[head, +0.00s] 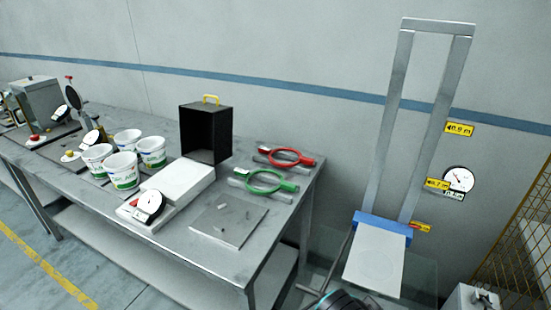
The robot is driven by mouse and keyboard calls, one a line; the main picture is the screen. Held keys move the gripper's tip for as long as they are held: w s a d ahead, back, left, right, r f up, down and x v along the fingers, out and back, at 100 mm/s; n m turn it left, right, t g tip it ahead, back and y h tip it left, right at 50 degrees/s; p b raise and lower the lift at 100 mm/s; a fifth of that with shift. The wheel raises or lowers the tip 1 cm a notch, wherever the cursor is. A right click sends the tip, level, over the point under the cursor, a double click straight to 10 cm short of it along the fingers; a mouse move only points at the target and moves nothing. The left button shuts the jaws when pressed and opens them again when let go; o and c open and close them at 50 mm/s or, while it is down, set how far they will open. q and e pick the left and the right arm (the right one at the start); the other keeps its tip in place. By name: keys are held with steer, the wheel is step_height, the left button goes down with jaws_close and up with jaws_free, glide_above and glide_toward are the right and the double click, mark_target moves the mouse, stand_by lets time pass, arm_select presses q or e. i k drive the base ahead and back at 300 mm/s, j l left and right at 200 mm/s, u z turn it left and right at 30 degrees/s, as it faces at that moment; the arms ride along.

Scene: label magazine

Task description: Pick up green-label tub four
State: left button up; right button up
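Several white tubs with green labels stand upright in a cluster on the left-middle part of the grey metal table (105,205). The front tub (122,172) is nearest and its green label shows. A right tub (151,152), a back tub (127,140) and a left tub (96,158) stand close around it. The label numbers are too small to read, so I cannot tell which is tub four.
A white scale with a dial (148,207) stands right of the tubs, beside a white block (179,182). Behind is an open black box (205,134). Green (268,182) and red (290,157) ringed tools lie at the right. A tall lift frame (391,110) stands beyond the table.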

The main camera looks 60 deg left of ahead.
mark_target(152, 149)
steer(key=u, duration=2.8)
steer(key=z, duration=0.75)
steer(key=j+z, duration=0.9)
steer(key=j, duration=0.15)
steer(key=j+z, duration=0.45)
steer(key=k+j, duration=0.05)
